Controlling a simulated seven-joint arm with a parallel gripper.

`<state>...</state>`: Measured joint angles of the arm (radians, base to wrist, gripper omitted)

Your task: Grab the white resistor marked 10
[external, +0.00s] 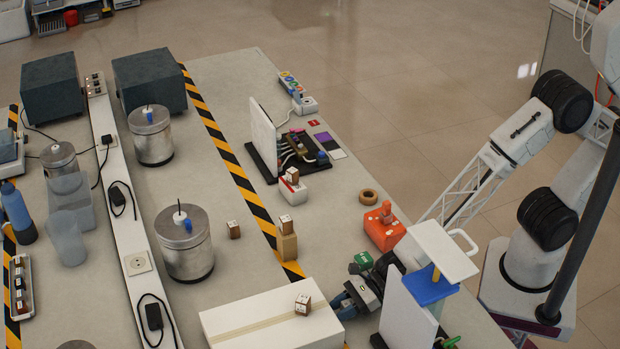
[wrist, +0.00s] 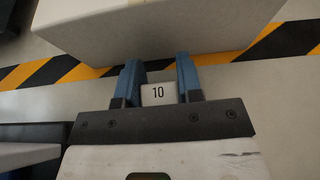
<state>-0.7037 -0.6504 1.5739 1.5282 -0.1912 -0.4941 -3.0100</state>
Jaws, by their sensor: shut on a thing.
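The white resistor marked 10 (wrist: 158,94) sits between the two blue fingers of my gripper (wrist: 157,72) in the wrist view, its black "10" facing the camera. My gripper is shut on it. In the external view my gripper (external: 345,302) is low over the table, just right of a long white box. The resistor cannot be made out there. The wrist view also shows the pale box (wrist: 160,25) close beyond the fingertips.
The long white box (external: 255,318) carries a small brown-and-white cube (external: 302,305). A white panel stand with a blue part (external: 430,288) is close right of my gripper.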

